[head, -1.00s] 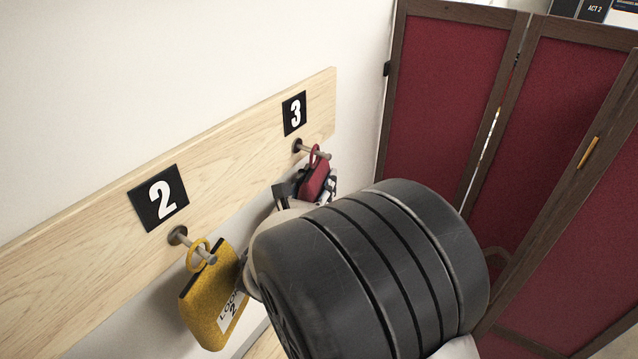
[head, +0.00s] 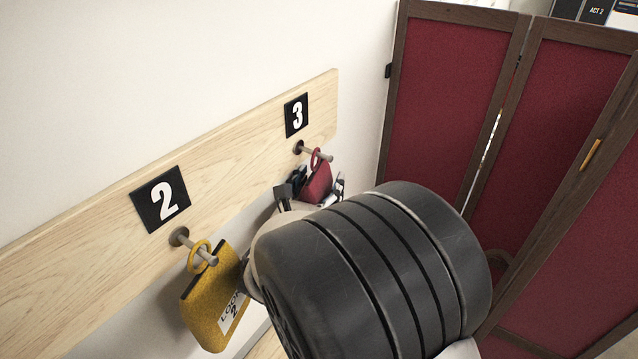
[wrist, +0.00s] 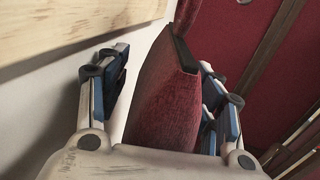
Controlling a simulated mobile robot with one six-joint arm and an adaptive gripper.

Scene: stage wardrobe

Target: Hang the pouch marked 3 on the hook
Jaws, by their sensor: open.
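The dark red pouch (head: 318,182) hangs by its red ring (head: 315,159) on the hook (head: 327,156) under the number 3 plate (head: 296,115). My gripper (head: 311,188) is open around the pouch's lower part, partly hidden behind my dark wrist. In the wrist view the pouch (wrist: 165,98) stands between the two fingers. A clear gap shows between it and the left finger; the right finger is close beside it, and I cannot tell if they touch. The pouch's own number is not visible.
A yellow pouch (head: 213,305) marked 2 hangs on the hook (head: 180,238) under the number 2 plate (head: 160,199), close to my arm. The wooden rail (head: 80,265) runs along the white wall. A red folding screen (head: 450,100) stands to the right.

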